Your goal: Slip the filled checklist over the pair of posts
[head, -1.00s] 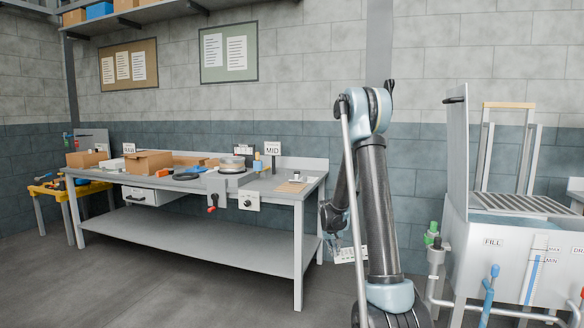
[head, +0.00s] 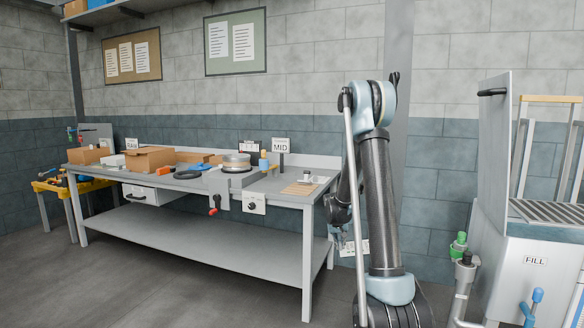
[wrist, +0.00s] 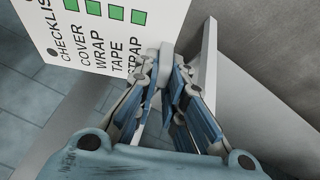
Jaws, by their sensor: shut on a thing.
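The checklist is a white card (wrist: 98,32) in the wrist view, with the words CHECKLIST, COVER, WRAP, TAPE and STRAP. Green squares stand beside several of the words, and a small hole shows near one edge. My gripper (wrist: 168,66) is shut on the card near its edge, clear of the floor. In the head view the card (head: 354,248) shows small and partly hidden beside my arm, to the right of the bench. I cannot make out the pair of posts in either view.
A grey workbench (head: 215,242) with boxes, tools and a MID sign (head: 281,145) stands left of my arm. Notice boards (head: 235,42) hang on the wall. A tank marked FILL (head: 535,261) stands at the right. The floor before the bench is clear.

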